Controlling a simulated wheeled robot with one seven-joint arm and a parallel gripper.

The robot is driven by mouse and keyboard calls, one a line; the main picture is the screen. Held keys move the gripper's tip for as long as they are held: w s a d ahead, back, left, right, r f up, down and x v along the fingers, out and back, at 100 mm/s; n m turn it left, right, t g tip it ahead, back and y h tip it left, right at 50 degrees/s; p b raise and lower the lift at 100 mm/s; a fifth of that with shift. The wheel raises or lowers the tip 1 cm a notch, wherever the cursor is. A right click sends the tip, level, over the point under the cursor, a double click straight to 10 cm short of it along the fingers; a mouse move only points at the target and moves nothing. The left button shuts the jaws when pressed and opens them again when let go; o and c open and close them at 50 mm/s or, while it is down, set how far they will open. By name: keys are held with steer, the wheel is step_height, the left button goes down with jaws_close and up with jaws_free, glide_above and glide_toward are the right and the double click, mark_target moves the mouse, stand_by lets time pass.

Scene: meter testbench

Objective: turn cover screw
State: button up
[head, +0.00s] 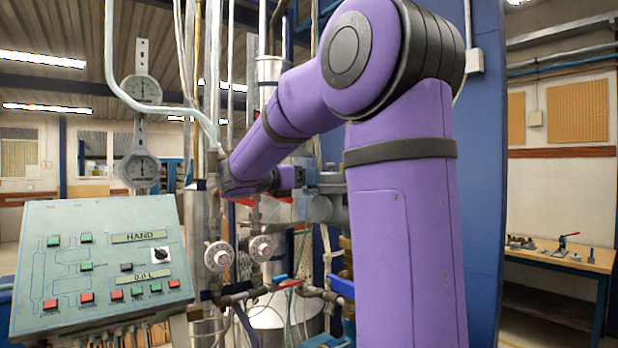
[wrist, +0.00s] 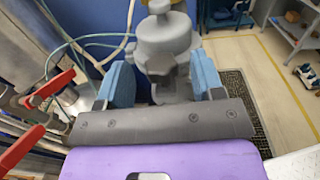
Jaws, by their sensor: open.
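A grey meter-like body (wrist: 163,42) with a round stepped top stands ahead of my gripper in the wrist view. A small cap (wrist: 158,6) sits on its top at the picture's upper edge. I cannot make out which part is the cover screw. My gripper (wrist: 161,74) is open, its two blue fingers apart on either side of the grey body's lower part. I cannot tell whether they touch it. In the head view the grey body (head: 326,207) shows beside my arm, partly hidden by it. My gripper's tips are hard to make out there.
Red lever handles (wrist: 48,88) on pipes stand left of my gripper. Below in the head view are a red handle (head: 290,284) and a blue handle (head: 341,286). A control panel (head: 100,255) is at left. Open floor (wrist: 255,70) shows at right.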

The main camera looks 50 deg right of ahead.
steer(key=shift+s+d, duration=0.2)
steer(key=shift+d, duration=0.9)
steer(key=c, duration=0.9)
steer(key=shift+m+g, duration=0.3)
steer(key=shift+g, duration=0.1)
steer(key=shift+w+m+g+y, duration=0.1)
steer(key=shift+m+g+y, duration=0.3)
steer(key=shift+m+g, duration=0.5)
steer(key=shift+m+g+y, duration=1)
steer(key=shift+m+g, duration=0.1)
steer(key=shift+g, duration=0.9)
